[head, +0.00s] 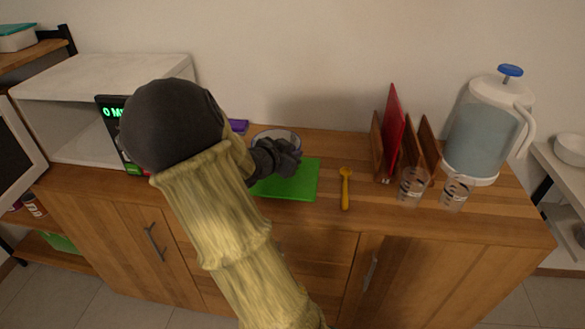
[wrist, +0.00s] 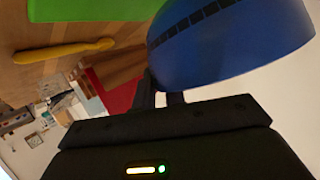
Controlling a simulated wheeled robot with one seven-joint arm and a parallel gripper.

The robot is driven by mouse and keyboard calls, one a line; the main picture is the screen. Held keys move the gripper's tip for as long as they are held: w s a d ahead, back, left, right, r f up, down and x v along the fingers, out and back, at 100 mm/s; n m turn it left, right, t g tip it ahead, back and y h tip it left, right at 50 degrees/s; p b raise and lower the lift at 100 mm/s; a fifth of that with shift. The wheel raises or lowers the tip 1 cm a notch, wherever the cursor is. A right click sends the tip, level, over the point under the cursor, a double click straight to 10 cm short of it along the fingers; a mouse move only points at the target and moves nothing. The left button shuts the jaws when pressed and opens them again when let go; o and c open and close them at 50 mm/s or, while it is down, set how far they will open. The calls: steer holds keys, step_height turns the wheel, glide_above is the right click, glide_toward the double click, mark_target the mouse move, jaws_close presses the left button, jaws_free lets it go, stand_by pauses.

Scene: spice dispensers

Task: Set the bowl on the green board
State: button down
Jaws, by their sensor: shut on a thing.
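The bowl shows in the head view as a pale rim (head: 276,134) behind my gripper (head: 290,155), at the far edge of the green board (head: 297,184). In the wrist view the bowl (wrist: 225,45) is blue with a band of dark squares, and my gripper (wrist: 165,97) is shut on its wall. The bowl looks tilted in that view, but the camera itself is turned. The green board lies flat on the wooden counter, its left part hidden by my arm; it also shows in the wrist view (wrist: 98,12). I cannot tell the gap between bowl and board.
A yellow spoon (head: 345,187) lies right of the board. Farther right stand a wooden rack with a red board (head: 393,125), two clear glasses (head: 411,187) and a large jug (head: 485,130). A purple item (head: 238,126) lies behind my arm. A white open box (head: 105,85) stands left.

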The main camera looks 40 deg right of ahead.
steer(key=shift+f+b, duration=1.15)
steer(key=shift+f, duration=1.3)
steer(key=shift+f, duration=0.1)
steer(key=c, duration=1.5)
jaws_free()
steer(key=shift+o, duration=0.2)
steer(key=shift+a+r, duration=0.2)
steer(key=p+v, duration=0.4)
steer(key=v, duration=0.7)
steer(key=shift+s+a, duration=0.2)
steer(key=shift+a, duration=0.1)
